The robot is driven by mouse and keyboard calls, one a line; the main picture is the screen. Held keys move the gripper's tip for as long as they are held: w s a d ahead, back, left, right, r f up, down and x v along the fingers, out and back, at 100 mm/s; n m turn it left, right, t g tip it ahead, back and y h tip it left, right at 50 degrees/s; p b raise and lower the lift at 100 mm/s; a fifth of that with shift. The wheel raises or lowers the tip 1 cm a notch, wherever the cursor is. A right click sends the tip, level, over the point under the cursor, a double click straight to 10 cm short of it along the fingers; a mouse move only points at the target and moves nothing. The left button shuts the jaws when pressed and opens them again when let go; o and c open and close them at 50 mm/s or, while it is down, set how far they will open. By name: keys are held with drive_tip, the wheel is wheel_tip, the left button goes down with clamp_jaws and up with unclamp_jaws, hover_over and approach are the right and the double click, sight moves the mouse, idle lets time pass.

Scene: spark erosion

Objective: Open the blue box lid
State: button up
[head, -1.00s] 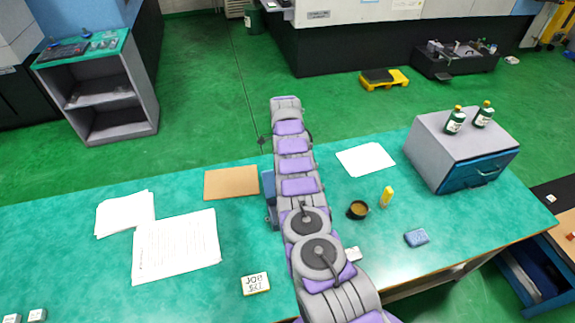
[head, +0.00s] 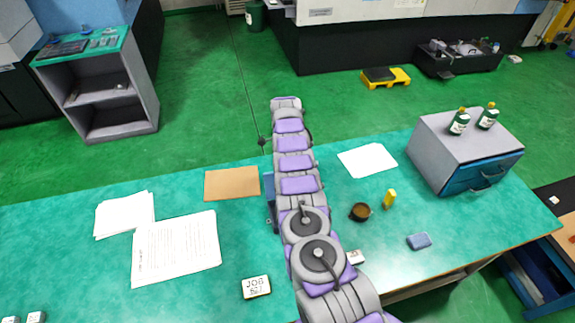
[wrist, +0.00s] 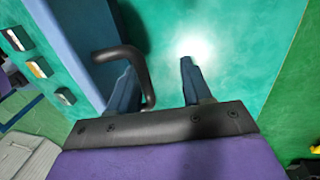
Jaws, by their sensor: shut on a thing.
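The blue box (wrist: 75,45) is at the upper left of the wrist view, with a dark bent handle (wrist: 143,68) standing out from its side. In the head view only a narrow blue strip of the box (head: 269,188) shows at the left of my arm, which hides the rest. The left finger reaches inside the handle. The lid edge is not clear, and the gripper is hidden in the head view.
A brown board (head: 231,183) and paper sheets (head: 176,250) lie left of my arm. A small dark round pot (head: 360,212), a yellow bottle (head: 390,199) and a blue sponge (head: 419,241) stand to the right. A grey drawer cabinet (head: 440,150) carries two green bottles.

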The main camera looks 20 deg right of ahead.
drive_tip(key=shift+w+r, duration=0.1)
drive_tip(key=shift+r, duration=0.15)
drive_tip(key=shift+s+a+r+p, duration=0.1)
drive_tip(key=shift+s+r+p, duration=0.1)
drive_tip(key=shift+s+r, duration=0.6)
drive_tip(key=shift+s+a+r+p, duration=0.1)
drive_tip(key=shift+s+r+p, duration=0.2)
drive_tip(key=shift+s, duration=0.75)
drive_tip(key=shift+s+a+r+p, duration=0.1)
drive_tip(key=shift+s+r, duration=0.55)
drive_tip(key=shift+s, duration=0.3)
drive_tip(key=s+p, duration=0.1)
drive_tip(key=s, duration=0.9)
drive_tip(key=shift+s+a+r, duration=0.25)
drive_tip(key=shift+a+r, duration=0.05)
drive_tip(key=shift+r, duration=0.1)
